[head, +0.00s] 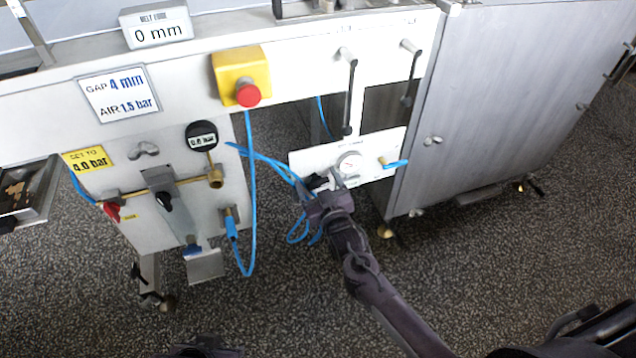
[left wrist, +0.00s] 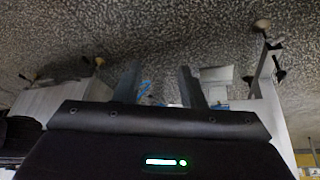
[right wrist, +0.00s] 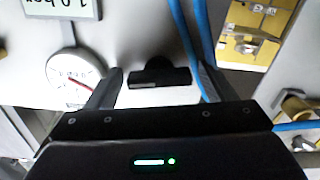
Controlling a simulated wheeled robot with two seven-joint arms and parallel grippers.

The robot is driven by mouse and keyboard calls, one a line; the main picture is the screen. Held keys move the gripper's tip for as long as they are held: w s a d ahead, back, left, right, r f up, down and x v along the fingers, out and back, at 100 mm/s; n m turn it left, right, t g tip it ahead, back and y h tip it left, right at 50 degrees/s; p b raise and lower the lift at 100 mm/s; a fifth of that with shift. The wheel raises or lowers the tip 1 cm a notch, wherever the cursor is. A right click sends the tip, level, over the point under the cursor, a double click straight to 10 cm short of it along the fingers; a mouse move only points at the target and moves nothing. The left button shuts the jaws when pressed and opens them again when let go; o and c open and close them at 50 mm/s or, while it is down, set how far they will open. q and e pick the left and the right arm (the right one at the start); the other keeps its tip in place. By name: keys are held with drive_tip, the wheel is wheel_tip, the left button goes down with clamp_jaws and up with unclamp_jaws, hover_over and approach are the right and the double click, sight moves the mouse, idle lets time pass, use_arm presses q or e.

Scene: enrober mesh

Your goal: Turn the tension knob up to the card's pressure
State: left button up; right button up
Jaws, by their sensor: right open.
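A black knob (right wrist: 160,73) on a white plate (head: 385,152) sits between the fingers of my right gripper (right wrist: 158,85), with clear space at both sides. The gripper is open and also shows in the head view (head: 322,182), where it hides most of the knob. A round dial gauge (head: 348,163) is beside it; in the right wrist view the gauge (right wrist: 75,76) has a red needle. A yellow card (head: 88,158) reads "SET TO 4.0 bar". A white card (head: 118,92) reads "GAP 4 mm, AIR 1.5 bar". My left gripper (left wrist: 157,88) is open and empty, away from the plate.
Blue hoses (head: 270,165) run close to the right gripper; one passes beside its finger. Speckled floor lies below.

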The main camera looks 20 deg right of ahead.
sight(319, 185)
drive_tip(key=c, duration=1)
drive_tip(key=shift+r, duration=0.1)
drive_tip(key=shift+r+m+p, duration=0.1)
drive_tip(key=shift+m+p, duration=0.45)
drive_tip(key=shift+m, duration=0.05)
drive_tip(key=shift+d+f+m, duration=0.1)
drive_tip(key=shift+f+m, duration=0.1)
drive_tip(key=shift+m, duration=0.4)
use_arm(q)
drive_tip(key=shift+s+a+r+g+y, duration=0.15)
drive_tip(key=shift+a+g+y, duration=0.1)
drive_tip(key=shift+a, duration=0.15)
drive_tip(key=shift+s+a+f+g+y, duration=0.15)
drive_tip(key=shift+a+g, duration=0.1)
drive_tip(key=shift+a, duration=0.15)
use_arm(e)
drive_tip(key=o, duration=1)
use_arm(q)
drive_tip(key=shift+r, duration=0.1)
drive_tip(key=shift+s+a+r+n+g+y+p, duration=0.15)
drive_tip(key=shift+s+a+g+p, duration=0.1)
drive_tip(key=shift+a+p, duration=0.25)
drive_tip(key=shift+s+a+r+n+g+y+p, duration=0.15)
drive_tip(key=shift+a+g+p, duration=0.1)
drive_tip(key=shift+a+p, duration=0.25)
use_arm(e)
drive_tip(key=s, duration=0.8)
